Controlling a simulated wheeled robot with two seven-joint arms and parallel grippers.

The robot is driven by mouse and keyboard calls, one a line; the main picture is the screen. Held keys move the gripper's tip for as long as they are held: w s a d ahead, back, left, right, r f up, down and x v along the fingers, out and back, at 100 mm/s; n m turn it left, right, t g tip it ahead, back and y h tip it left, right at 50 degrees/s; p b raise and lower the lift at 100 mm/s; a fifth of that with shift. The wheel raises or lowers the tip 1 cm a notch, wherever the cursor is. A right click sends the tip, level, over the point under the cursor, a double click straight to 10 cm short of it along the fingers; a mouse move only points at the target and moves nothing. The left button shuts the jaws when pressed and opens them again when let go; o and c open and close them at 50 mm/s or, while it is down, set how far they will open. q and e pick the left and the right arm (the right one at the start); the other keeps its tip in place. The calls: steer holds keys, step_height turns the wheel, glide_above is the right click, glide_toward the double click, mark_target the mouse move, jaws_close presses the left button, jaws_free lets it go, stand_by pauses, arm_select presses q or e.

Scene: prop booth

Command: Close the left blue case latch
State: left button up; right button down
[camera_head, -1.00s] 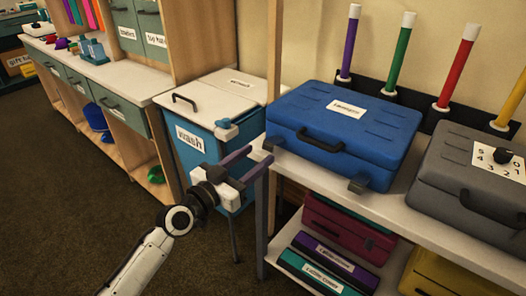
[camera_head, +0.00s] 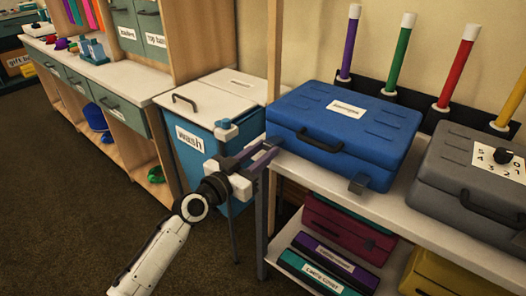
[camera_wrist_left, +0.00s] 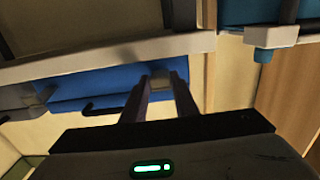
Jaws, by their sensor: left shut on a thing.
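The blue case (camera_head: 345,125) lies shut-lidded on the shelf, with a black handle on its front. Its right latch (camera_head: 357,184) is a grey block hanging at the front edge. My left gripper (camera_head: 268,149) is at the left front corner of the case. Its purple fingers are shut on the left latch, which is mostly hidden behind them in the head view. In the left wrist view the grey left latch (camera_wrist_left: 161,76) shows between the fingertips, against the blue case (camera_wrist_left: 98,85). My right gripper is not in view.
A grey case (camera_head: 470,185) with a number dial stands right of the blue case. The shelf's upright post (camera_head: 272,60) and the blue wash bin (camera_head: 200,150) are close to my left gripper. Colored tubes stand behind; more cases lie below.

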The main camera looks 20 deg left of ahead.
mark_target(269, 141)
arm_select(q)
steer(key=shift+r+p, duration=0.3)
steer(key=shift+p, duration=0.4)
steer(key=w+r+g+y+p, duration=0.1)
steer(key=g+p, duration=0.2)
steer(key=p, duration=0.1)
steer(key=r+g+y+p, duration=0.1)
steer(key=r+g+p, duration=0.1)
steer(key=g+p, duration=0.1)
steer(key=w+r+g+y+p, duration=0.1)
steer(key=r+g+p, duration=0.1)
steer(key=g+p, duration=0.2)
steer(key=shift+w+d+r+y+p, duration=0.25)
steer(key=shift+w+d+y+p, duration=0.15)
steer(key=shift+p, duration=0.55)
steer(key=shift+w+d+r+g+y, duration=0.2)
steer(key=shift+w+g+y, duration=0.15)
steer(key=shift+g, duration=0.6)
steer(key=shift+w+d+r+g+y, duration=0.25)
steer(key=shift+w+g, duration=0.2)
steer(key=shift+g, duration=0.5)
steer(key=shift+w+g, duration=0.1)
steer(key=shift+g, duration=0.2)
steer(key=o, duration=1.1)
steer(key=shift+c, duration=0.2)
